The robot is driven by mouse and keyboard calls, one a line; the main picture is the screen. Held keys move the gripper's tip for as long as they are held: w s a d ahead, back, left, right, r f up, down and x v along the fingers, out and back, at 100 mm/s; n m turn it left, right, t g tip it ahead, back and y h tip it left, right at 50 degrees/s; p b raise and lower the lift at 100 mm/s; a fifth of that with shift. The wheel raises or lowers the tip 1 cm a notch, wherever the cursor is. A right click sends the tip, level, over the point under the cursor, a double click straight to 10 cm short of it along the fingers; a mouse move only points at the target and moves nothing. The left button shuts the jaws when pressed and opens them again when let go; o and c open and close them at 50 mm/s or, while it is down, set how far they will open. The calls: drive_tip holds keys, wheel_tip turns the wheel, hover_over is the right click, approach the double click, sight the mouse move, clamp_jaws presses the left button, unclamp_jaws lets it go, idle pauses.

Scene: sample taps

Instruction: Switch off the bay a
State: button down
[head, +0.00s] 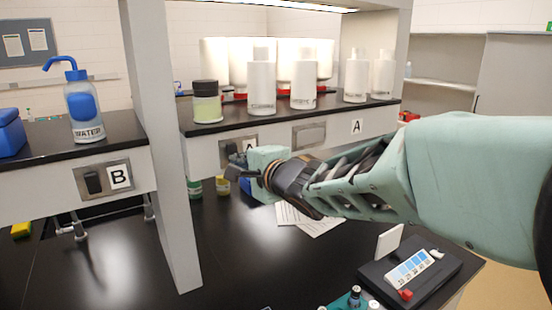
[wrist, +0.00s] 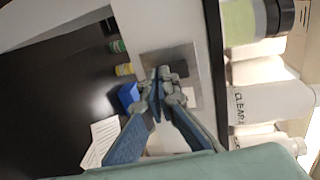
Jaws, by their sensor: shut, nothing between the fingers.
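The bay A switch plate (head: 224,145) is on the front of the right-hand shelf, with a dark switch and an "A" label partly hidden behind my gripper. In the wrist view the metal plate (wrist: 190,52) carries a dark rocker (wrist: 180,68). My gripper (head: 232,172) is shut and empty in front of the plate. In the wrist view its fingertips (wrist: 157,76) overlap the plate beside the rocker; I cannot tell whether they touch it. The rocker's position is too small to tell.
A similar switch plate labelled B (head: 93,182) is on the left shelf, beyond a grey post (head: 160,130). Bottles and a green jar (head: 207,103) stand on the shelf above. Papers (head: 310,218) lie below.

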drive_tip(key=shift+s+r, duration=0.1)
drive_tip(key=shift+r, duration=0.15)
